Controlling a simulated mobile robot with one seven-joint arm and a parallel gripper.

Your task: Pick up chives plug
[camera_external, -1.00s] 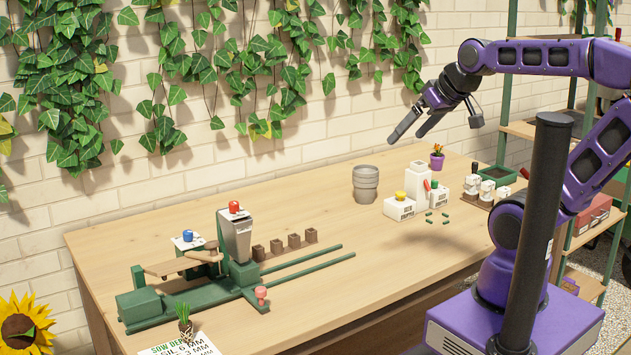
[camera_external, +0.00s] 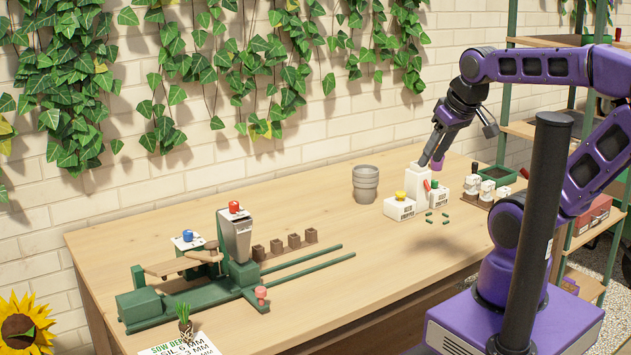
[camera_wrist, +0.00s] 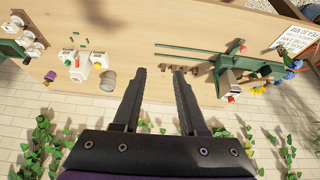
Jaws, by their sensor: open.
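The chives plug (camera_external: 185,322), a tuft of thin green leaves on a brown root ball, stands upright at the table's near left corner, by the printed sheet. I cannot make it out clearly in the wrist view. My gripper (camera_external: 432,161) is open and empty, above the back right part of the table, far from the chives plug. It points downward, and its fingertips overlap the white dispenser in the external view. Its two spread dark fingers also show in the wrist view (camera_wrist: 159,72), with nothing between them.
A green sowing machine with rails (camera_external: 190,302) fills the left of the table (camera_external: 350,290). Several brown soil blocks (camera_external: 293,242) stand behind the rails. A grey pot stack (camera_external: 366,184), white button box (camera_external: 399,208) and green capsules (camera_external: 430,222) are at the right. The front middle is clear.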

